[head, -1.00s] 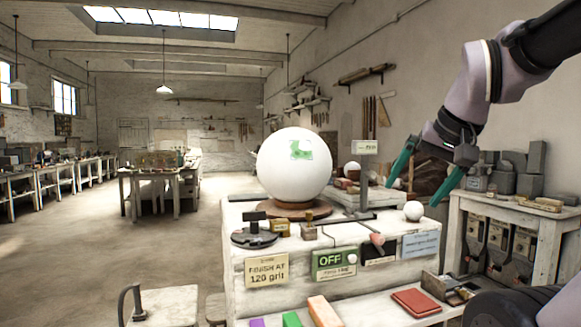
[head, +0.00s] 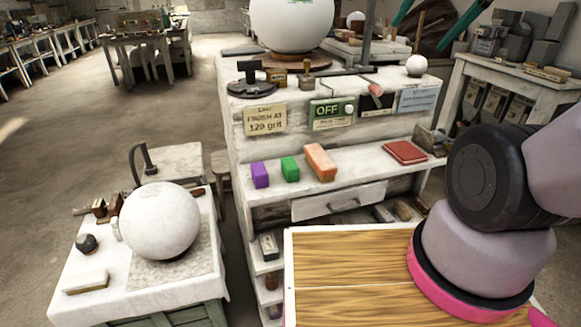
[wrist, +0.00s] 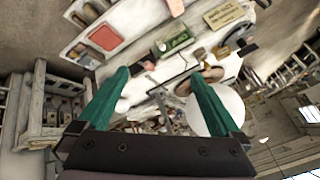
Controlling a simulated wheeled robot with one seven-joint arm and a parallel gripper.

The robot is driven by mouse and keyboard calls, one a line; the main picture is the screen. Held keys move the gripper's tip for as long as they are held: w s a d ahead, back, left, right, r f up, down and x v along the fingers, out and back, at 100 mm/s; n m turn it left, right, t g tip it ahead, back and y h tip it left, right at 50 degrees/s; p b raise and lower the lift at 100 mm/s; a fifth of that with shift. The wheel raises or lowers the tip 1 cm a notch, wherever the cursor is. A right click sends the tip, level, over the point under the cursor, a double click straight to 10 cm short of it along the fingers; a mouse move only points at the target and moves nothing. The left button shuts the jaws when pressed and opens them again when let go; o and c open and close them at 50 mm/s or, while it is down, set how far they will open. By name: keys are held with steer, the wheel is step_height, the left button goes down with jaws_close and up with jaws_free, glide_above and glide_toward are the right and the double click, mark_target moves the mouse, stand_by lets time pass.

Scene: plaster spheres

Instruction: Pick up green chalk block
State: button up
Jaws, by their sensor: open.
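The green chalk block (head: 290,169) stands on the front ledge of the white workbench, between a purple block (head: 259,174) and a larger orange block (head: 319,161). Nothing covers it in the head view. I cannot make it out in the wrist view. My gripper (head: 418,37) is at the top right of the head view, high above the bench and well to the right of the green block. Its two green fingers (wrist: 160,76) are spread wide in the wrist view, with nothing between them.
A red flat pad (head: 404,152) lies right on the same ledge. The OFF panel (head: 332,112) is on the bench front behind the blocks. A large white sphere (head: 291,22) stands above. A side table with a plaster sphere (head: 160,221) is at left. A wooden tray (head: 345,262) is in front.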

stand_by(0.4)
steer(key=m+g+y, duration=0.3)
steer(key=m+g, duration=0.5)
steer(key=m, duration=0.1)
glide_above(290, 162)
steer(key=d, duration=0.6)
step_height(290, 162, down, 21)
steer(key=shift+m+h, duration=0.4)
steer(key=shift+m, duration=0.4)
steer(key=x, duration=0.7)
steer(key=w+x, duration=0.1)
steer(key=x, duration=0.3)
steer(key=shift+a+f, duration=0.2)
steer(key=shift+a, duration=0.2)
steer(key=shift+d+x, duration=0.1)
steer(key=shift+x, duration=1.4)
steer(key=shift+d+x, duration=0.15)
steer(key=shift+x, duration=1.3)
steer(key=shift+s, duration=0.1)
steer(key=c, duration=1.5)
step_height(290, 162, up, 10)
steer(key=shift+f, duration=0.1)
